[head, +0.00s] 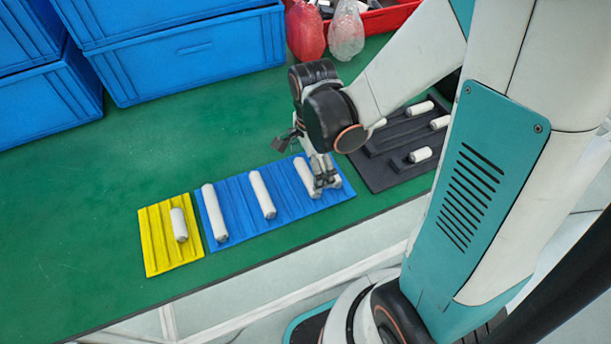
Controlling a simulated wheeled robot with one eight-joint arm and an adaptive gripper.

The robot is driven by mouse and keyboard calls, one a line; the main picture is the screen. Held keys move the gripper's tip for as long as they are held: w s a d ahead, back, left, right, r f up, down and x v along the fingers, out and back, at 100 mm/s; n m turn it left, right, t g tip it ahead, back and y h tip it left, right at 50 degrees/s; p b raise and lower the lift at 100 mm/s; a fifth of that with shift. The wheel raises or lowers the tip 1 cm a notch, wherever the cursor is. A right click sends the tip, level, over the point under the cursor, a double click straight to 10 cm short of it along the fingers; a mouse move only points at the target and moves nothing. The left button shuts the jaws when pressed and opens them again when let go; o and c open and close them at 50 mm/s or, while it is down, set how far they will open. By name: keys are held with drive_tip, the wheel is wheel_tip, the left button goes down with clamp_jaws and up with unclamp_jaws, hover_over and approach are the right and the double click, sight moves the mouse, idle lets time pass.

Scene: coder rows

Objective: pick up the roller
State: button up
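Several white rollers lie in grooved mats on the green table. One long roller (215,212) lies at the left of the blue mat (240,214), and another long roller (263,194) lies near its middle. A third roller (306,178) lies at the right of the blue mat. My gripper (325,187) points down at this third roller's near end, with its fingers at or around it. I cannot tell whether the fingers touch or grip it. A short roller (179,225) lies on the yellow mat (158,254). Short rollers (420,155) lie on the black mat (378,179), partly hidden by my arm.
Blue crates (180,55) are stacked at the back left. A red bin (385,18) stands at the back, with a red bag (305,32) and a clear bag (346,32) by it. The green table (80,200) is clear at the left.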

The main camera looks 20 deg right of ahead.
sight(311, 174)
wheel_tip(311, 174, down, 2)
drive_tip(key=shift+f+b, duration=0.1)
drive_tip(key=shift+b, duration=0.2)
drive_tip(key=c, duration=0.8)
wheel_tip(311, 174, up, 20)
drive_tip(key=p, duration=0.8)
drive_tip(key=shift+s, duration=0.1)
